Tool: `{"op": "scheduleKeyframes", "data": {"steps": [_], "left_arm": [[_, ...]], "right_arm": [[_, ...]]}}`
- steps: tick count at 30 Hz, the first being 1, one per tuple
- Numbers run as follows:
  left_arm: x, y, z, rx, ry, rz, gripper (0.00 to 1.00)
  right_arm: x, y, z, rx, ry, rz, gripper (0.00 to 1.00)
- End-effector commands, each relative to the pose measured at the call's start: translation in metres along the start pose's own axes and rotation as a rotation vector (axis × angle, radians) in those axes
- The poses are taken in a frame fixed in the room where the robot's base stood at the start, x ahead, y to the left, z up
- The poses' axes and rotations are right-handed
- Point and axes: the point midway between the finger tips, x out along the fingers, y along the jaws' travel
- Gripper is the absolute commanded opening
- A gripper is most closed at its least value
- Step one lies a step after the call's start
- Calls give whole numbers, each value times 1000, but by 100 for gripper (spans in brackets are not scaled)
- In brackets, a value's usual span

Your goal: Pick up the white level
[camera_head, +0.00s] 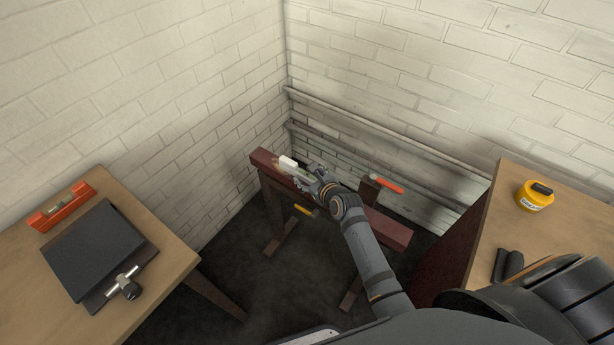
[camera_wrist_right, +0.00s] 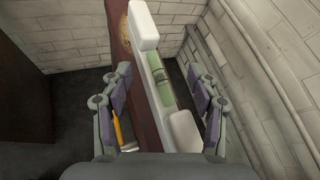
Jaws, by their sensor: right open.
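The white level (camera_head: 288,162) lies along the top of a dark red beam (camera_head: 390,232), near its far left end. In the right wrist view the level (camera_wrist_right: 163,88) shows white end blocks and a green middle with a vial; it runs at a slant between my fingers. My right gripper (camera_head: 310,176) is open over the level, and its fingers hide part of it in the head view. In the right wrist view the gripper (camera_wrist_right: 159,75) has one finger on each side of the level, with gaps visible. My left gripper is not in view.
A tool with a yellow-orange handle (camera_head: 304,210) is beside the beam. A red-handled tool (camera_head: 387,185) is further right. The right table bears a yellow tape roll (camera_head: 535,197). Brick walls stand close behind.

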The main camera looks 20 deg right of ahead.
Motion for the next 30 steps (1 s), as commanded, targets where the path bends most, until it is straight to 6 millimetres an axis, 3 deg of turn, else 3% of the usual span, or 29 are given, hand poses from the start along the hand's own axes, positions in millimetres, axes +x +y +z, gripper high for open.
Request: {"op": "scheduleKeyframes", "data": {"steps": [3,16,30], "left_arm": [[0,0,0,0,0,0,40],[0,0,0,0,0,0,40],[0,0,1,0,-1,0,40]], "right_arm": [[0,0,0,0,0,0,58],[-1,0,-1,0,2,1,0],[-1,2,-3,3,6,4,0]]}}
